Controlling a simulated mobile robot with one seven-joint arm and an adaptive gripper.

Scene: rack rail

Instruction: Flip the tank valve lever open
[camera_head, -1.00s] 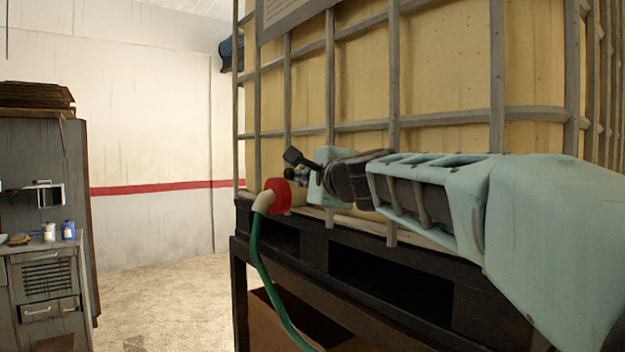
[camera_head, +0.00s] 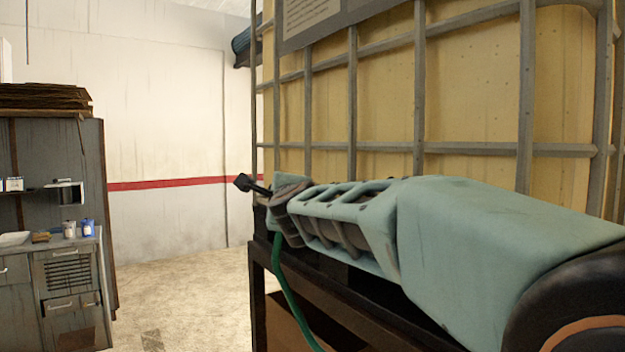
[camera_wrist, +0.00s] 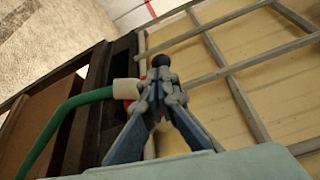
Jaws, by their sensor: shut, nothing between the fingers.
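A black bar with a blunt end (camera_head: 243,182), which looks like the valve lever, sticks out to the left past my arm in the head view. My arm hides its base and the valve body. In the wrist view my gripper (camera_wrist: 161,74) is shut and empty, its fingers together beside the tank cage. A dark rounded piece is at the fingertips; I cannot tell whether it is the lever's end or touches it. The valve's red collar (camera_wrist: 129,104) and pale elbow (camera_wrist: 126,88) show left of the fingers, with the green hose (camera_wrist: 65,108) leading off; the hose (camera_head: 285,287) hangs below my arm.
The caged yellow tank (camera_head: 470,110) rises behind my arm, its grey bars close to the gripper. It stands on a dark frame (camera_head: 257,300). A grey workbench (camera_head: 70,285) is at left, with open floor (camera_head: 190,295) between.

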